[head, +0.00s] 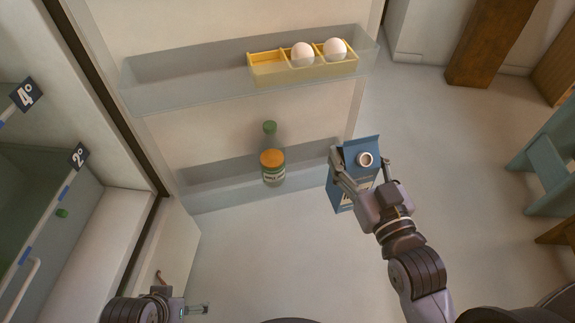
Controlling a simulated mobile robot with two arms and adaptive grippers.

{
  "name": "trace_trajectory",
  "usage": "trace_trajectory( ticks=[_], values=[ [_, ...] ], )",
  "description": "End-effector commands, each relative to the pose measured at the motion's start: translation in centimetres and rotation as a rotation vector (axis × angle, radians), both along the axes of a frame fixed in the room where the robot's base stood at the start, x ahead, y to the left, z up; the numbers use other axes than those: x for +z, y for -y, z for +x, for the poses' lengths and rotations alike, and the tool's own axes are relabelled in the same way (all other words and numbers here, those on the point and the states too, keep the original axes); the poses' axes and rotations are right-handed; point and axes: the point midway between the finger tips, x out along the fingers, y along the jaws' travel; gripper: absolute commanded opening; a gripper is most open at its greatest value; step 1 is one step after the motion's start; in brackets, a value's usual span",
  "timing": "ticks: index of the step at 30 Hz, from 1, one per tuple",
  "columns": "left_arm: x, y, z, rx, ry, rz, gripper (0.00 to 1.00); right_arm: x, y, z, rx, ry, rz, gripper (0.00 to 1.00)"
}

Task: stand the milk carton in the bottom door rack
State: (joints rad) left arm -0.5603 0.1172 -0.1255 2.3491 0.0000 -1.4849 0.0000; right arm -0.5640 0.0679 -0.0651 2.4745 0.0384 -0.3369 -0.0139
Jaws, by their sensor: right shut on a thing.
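The blue milk carton (345,191) has a white round cap and is upright or slightly tilted. My right gripper (358,178) is shut on it and holds it to the right of the open fridge door. The bottom door rack (220,196) is a clear bin low on the door.
An upper door rack (180,95) holds a yellow egg tray (268,68) with two white eggs. The fridge interior with a green drawer (35,190) lies at left. A blue-grey stool (550,160) stands at right. The bottom rack's left part is empty.

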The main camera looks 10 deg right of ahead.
Motion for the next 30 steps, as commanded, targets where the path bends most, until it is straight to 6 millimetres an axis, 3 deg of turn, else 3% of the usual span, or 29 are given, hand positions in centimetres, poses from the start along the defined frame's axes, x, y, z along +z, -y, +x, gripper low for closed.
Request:
trace_trajectory(
  ticks=[13, 18, 26, 30],
  values=[
    [2.6, -0.1, -0.8, 0.001, 0.016, 0.000, 0.90, 0.5, -1.0, 9.6, 0.001, 0.014, 0.002, 0.00],
    [2.5, -0.2, -0.9, 0.002, 0.016, 0.000, 0.90, 0.4, -1.4, 13.1, 0.000, 0.012, 0.002, 0.00],
    [1.9, -0.2, -0.9, 0.002, 0.016, 0.000, 0.90, 0.4, -1.8, 17.1, 0.000, 0.010, 0.002, 0.00],
    [0.9, -0.2, -0.9, 0.002, 0.016, 0.000, 0.90, -2.2, -1.8, 16.9, 0.000, 0.003, 0.001, 0.00]
  ],
)
